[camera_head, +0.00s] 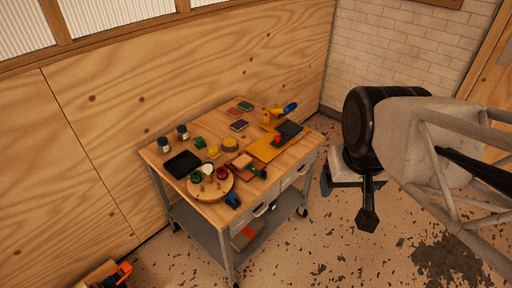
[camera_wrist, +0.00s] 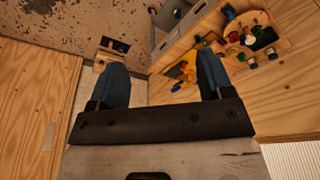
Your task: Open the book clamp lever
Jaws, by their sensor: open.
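On the cart top, a flat yellow base (camera_head: 262,150) carries a dark pad (camera_head: 290,130) and a small red part (camera_head: 277,140). Beside it lies a small wooden block (camera_head: 243,161) with a dark green handle-like part (camera_head: 258,172). I cannot tell which of these is the book clamp or its lever. My gripper shows in the wrist view (camera_wrist: 163,60), with its two blue fingers wide apart and nothing between them. It is off to the right of the cart in the head view and touches nothing there. A yellow item (camera_wrist: 180,69) shows beyond the fingers in the wrist view.
The wooden cart top (camera_head: 160,150) also holds a round board (camera_head: 214,193) with several small items, a black tray (camera_head: 182,164), jars (camera_head: 164,144) and a yellow tool with blue (camera_head: 283,112). A wooden wall stands behind.

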